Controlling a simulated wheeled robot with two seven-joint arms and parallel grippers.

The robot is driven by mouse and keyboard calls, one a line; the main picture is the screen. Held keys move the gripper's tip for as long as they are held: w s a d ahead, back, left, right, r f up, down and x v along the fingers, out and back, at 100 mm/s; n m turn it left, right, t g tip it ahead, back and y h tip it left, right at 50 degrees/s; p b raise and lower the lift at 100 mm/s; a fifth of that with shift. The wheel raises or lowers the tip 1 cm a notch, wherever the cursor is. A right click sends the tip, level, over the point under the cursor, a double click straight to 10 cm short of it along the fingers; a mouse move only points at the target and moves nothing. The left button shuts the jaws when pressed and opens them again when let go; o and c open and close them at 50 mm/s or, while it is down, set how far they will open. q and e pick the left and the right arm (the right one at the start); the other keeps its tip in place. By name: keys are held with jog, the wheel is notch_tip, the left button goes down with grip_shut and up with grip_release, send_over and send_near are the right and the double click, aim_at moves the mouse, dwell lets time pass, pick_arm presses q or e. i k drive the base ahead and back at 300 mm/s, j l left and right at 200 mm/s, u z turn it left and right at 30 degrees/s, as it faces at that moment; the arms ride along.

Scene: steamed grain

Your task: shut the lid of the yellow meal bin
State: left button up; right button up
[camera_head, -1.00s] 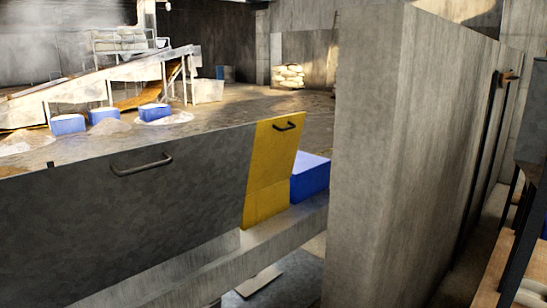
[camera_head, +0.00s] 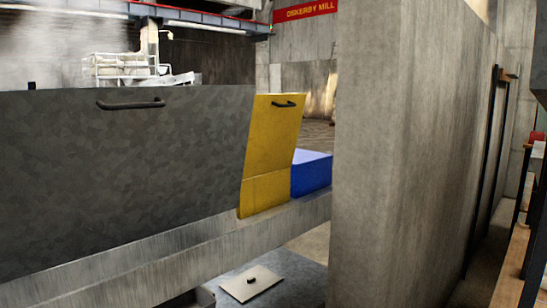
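A yellow panel (camera_head: 272,140) with a dark bar handle near its top edge stands steeply up, tilted a little; I take it for the meal bin's lid, raised. A seam crosses it low down, and a shorter yellow part (camera_head: 263,194) continues below. The bin's opening and inside are not visible. Neither of my grippers is in view.
A large grey panel (camera_head: 120,180) with its own handle stands left of the yellow one. A blue block (camera_head: 312,174) is just right of it. A concrete ledge (camera_head: 150,262) runs below. A tall concrete wall (camera_head: 400,150) fills the right centre.

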aim_at(276, 119)
jog(key=z, duration=1.55)
jog(key=j+z, duration=0.15)
jog(key=j, duration=0.3)
jog(key=i+j, duration=0.1)
jog(key=j, duration=0.4)
jog(key=i+j, duration=0.1)
jog(key=j, duration=0.4)
